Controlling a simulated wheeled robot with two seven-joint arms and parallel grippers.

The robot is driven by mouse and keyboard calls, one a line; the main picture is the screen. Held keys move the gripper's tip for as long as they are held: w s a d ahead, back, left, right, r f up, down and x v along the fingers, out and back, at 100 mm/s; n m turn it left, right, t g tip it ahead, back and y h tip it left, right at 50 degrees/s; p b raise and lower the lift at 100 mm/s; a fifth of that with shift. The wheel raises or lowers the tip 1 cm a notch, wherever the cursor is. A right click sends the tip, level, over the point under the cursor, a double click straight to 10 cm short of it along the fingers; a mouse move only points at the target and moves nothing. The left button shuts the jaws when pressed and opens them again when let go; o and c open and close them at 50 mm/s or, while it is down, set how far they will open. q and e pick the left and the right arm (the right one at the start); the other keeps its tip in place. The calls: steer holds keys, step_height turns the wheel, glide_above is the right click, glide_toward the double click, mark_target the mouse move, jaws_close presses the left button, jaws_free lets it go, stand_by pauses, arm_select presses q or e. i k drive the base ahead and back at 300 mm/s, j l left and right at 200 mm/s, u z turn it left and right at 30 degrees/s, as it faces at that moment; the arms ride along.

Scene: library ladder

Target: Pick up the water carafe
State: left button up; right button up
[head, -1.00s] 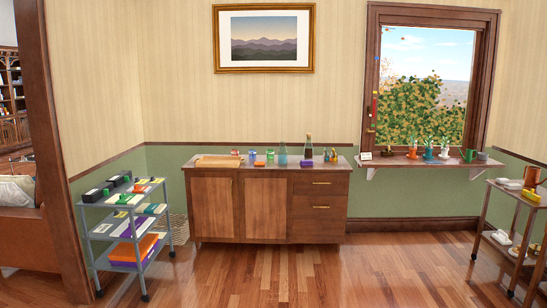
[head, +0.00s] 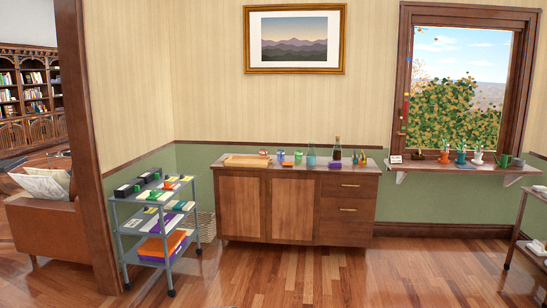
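A tall, clear bluish vessel (head: 311,156) that looks like the water carafe stands upright on top of the wooden sideboard (head: 268,206), against the far wall. It is small in the head view, so its details are hard to tell. A dark bottle (head: 337,150) stands to its right, and a small blue-green cup (head: 298,157) to its left. Neither of my grippers is in view.
A grey wheeled cart (head: 140,235) with boxes and an orange item stands left of the sideboard. A window shelf (head: 450,168) with small pots is on the right. Another cart (head: 524,240) is cut off at the right edge. The wooden floor before the sideboard is clear.

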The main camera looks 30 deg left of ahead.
mark_target(311, 154)
steer(key=u, duration=0.2)
steer(key=i, duration=5.8)
steer(key=i+u, duration=0.1)
steer(key=u, duration=0.35)
steer(key=i, duration=0.35)
